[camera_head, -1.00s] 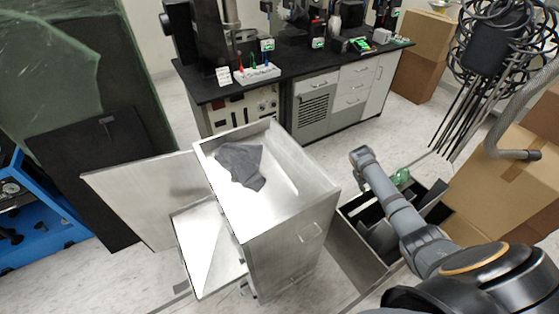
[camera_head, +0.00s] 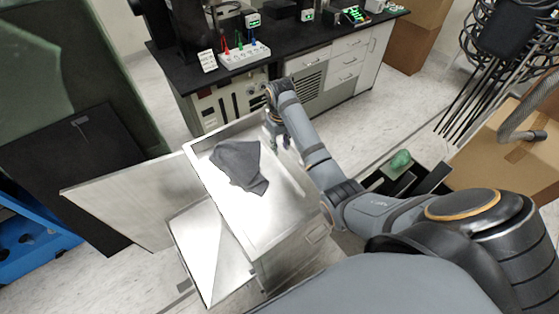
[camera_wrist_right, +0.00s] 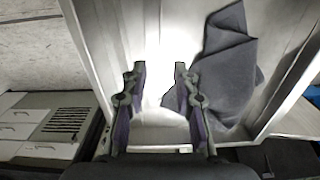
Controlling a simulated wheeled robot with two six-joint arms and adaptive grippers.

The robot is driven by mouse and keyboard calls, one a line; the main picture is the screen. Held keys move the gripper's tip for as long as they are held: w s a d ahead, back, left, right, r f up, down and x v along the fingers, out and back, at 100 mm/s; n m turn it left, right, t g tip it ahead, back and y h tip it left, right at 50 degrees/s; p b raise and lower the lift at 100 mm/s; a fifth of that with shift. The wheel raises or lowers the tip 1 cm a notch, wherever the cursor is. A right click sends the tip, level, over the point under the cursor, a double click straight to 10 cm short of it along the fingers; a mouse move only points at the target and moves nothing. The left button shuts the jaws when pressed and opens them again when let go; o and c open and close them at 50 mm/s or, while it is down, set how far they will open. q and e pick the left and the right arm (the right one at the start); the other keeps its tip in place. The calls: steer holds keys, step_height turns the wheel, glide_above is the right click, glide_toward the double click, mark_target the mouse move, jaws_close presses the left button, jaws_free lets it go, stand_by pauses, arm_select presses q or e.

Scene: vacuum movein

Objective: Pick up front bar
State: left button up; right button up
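I cannot make out a thing that is clearly the front bar. My right gripper (camera_head: 286,143) is over the right edge of the metal cabinet's top (camera_head: 275,205). In the right wrist view my right gripper (camera_wrist_right: 159,72) has its two fingers apart, with nothing between them. Below them is the bright metal surface inside the cabinet's raised rim. A dark grey cloth (camera_head: 240,166) lies crumpled on that top, to the left of the gripper; it also shows in the right wrist view (camera_wrist_right: 228,75). My left gripper is not in view.
The cabinet's door (camera_head: 130,200) stands open to the left. A black bench (camera_head: 195,85) with equipment stands behind. An open dark box (camera_head: 435,178) with a green item (camera_head: 400,160) and a cardboard box (camera_head: 500,160) are at the right.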

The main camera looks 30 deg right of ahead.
mark_target(279, 161)
step_height(279, 161, down, 2)
steer(key=shift+f, duration=0.2)
steer(key=shift+w+f, duration=0.15)
steer(key=shift+f, duration=0.15)
steer(key=f, duration=0.1)
steer(key=f+p, duration=0.1)
steer(key=shift+w+f, duration=0.2)
steer(key=shift+f, duration=0.1)
step_height(279, 161, down, 2)
steer(key=shift+f+p, duration=0.1)
steer(key=shift+p, duration=0.2)
steer(key=shift+f, duration=0.2)
jaws_close()
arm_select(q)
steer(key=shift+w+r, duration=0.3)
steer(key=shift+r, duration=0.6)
